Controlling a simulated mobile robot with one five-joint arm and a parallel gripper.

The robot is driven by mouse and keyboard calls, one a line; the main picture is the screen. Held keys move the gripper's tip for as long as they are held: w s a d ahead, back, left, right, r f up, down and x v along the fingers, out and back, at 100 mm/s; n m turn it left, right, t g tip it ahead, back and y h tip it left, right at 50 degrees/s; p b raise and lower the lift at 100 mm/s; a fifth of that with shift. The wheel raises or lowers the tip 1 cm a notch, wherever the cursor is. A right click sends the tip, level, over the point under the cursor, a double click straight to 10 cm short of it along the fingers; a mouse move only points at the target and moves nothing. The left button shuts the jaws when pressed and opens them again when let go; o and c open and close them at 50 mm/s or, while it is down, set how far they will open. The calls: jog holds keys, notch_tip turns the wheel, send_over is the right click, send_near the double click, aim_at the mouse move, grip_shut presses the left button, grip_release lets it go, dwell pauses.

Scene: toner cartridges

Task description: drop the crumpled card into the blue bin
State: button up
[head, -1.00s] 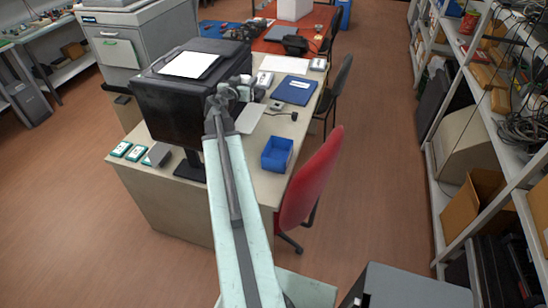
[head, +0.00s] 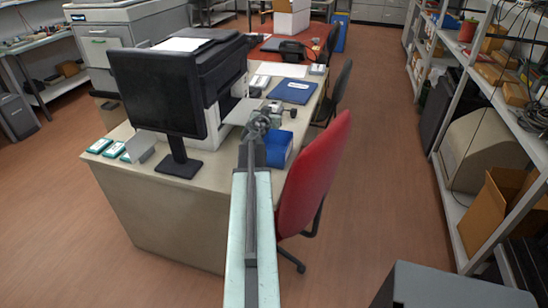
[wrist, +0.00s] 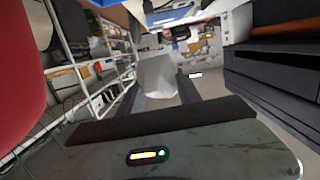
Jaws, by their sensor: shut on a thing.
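My gripper (head: 272,112) is raised over the near right part of the desk in the head view. In the wrist view the crumpled card (wrist: 158,82), a pale creased piece, sits between the two dark fingers of my gripper (wrist: 160,92), which are shut on it. In the head view the card cannot be told apart from the gripper. The small open blue bin (head: 281,153) stands on the desk near its right edge. My gripper and arm cover the bin's left part in that view. The gripper's height above the bin is hard to tell.
A black monitor (head: 158,92) and a printer (head: 222,68) stand left of my arm. A red chair (head: 316,175) is close on the right. A blue folder (head: 291,91) lies farther back on the desk (head: 190,190). Another blue container (head: 340,33) stands far back.

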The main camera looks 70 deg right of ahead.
notch_tip(320, 180, down, 6)
jog(key=b, duration=0.6)
jog(key=o, duration=1.4)
jog(key=shift+c, duration=0.2)
jog(key=a+r+p, duration=0.1)
jog(key=a, duration=0.6)
jog(key=shift+s+a+r, duration=0.15)
jog(key=shift+s+a, duration=0.05)
jog(key=shift+a, duration=0.15)
